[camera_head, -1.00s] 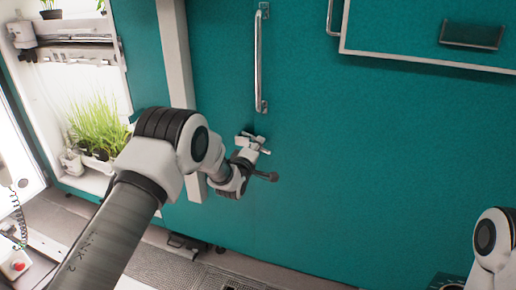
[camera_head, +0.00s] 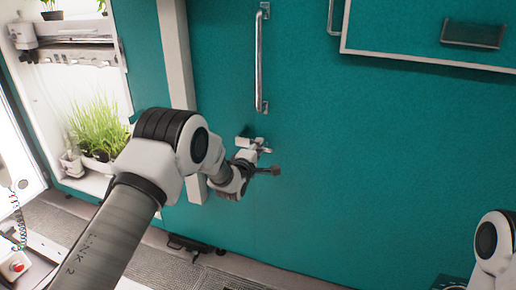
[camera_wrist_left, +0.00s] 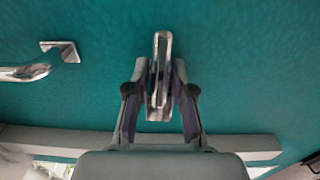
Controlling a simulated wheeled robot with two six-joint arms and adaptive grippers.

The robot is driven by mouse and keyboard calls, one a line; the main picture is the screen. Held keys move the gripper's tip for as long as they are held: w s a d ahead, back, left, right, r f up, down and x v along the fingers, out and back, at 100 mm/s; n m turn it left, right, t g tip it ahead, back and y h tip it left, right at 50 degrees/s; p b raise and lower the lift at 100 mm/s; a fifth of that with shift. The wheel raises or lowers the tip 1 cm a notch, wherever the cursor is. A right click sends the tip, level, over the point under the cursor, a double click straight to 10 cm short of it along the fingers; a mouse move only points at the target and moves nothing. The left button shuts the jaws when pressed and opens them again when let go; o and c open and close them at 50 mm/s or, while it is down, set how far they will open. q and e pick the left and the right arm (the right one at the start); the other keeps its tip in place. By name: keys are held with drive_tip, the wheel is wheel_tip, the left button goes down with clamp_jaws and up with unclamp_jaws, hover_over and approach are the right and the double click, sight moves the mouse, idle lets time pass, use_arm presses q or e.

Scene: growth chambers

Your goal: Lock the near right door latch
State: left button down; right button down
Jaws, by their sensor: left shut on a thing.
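The door latch is a small metal handle (camera_wrist_left: 161,68) on the teal door (camera_head: 340,150). In the left wrist view it stands upright in the picture, between my two fingers. My left gripper (camera_wrist_left: 160,95) is shut on it, with a finger on each side. In the head view my left gripper (camera_head: 258,152) is at the door below the long vertical handle, and the latch (camera_head: 248,142) is partly hidden by it. My right gripper is out of view; only part of my right arm shows at the lower right.
A long vertical metal handle (camera_head: 262,60) is fixed to the door above the latch. A pale vertical post (camera_head: 176,60) runs left of it. At the left, an open lit chamber holds a planter of grass (camera_head: 100,130).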

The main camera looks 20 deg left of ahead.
use_arm(q)
drive_tip(key=c, duration=1)
unclamp_jaws()
drive_tip(key=s, duration=1.2)
drive_tip(key=shift+a, duration=0.25)
